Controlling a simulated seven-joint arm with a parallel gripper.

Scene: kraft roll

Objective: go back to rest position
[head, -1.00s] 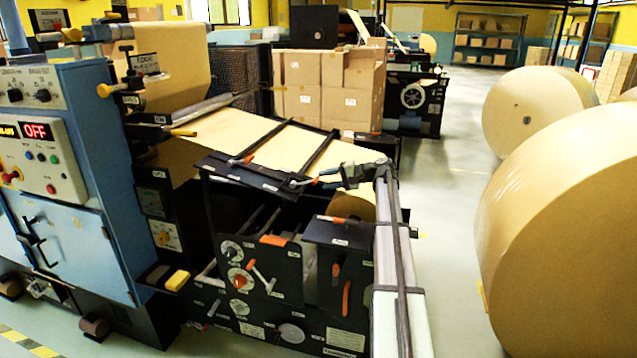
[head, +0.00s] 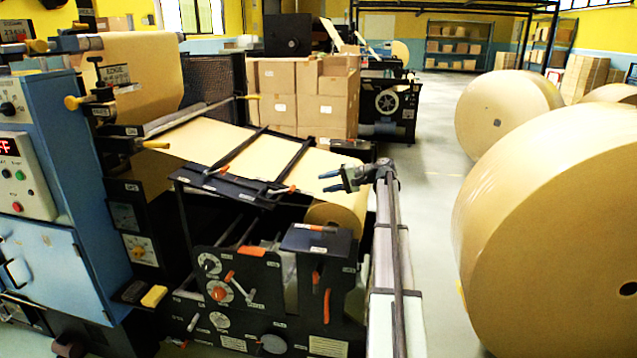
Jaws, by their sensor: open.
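My gripper (head: 326,181) is open and empty, with its blue-grey fingers pointing left. It is at the end of my arm, which rises from the bottom of the head view. In the picture the fingers lie over the kraft paper web (head: 235,147), right of an orange-tipped handle (head: 284,190) on the dark splice table (head: 225,186). A visible gap separates the fingers from that handle. A second orange-tipped handle (head: 219,170) is further left. I cannot tell the gripper's exact height above the paper.
A black machine front with dials and levers (head: 270,300) stands left of my arm. A blue control cabinet (head: 45,240) is at far left. Large kraft rolls (head: 560,220) stand on the right. Stacked cartons (head: 285,90) are behind. Open floor (head: 435,200) lies between arm and rolls.

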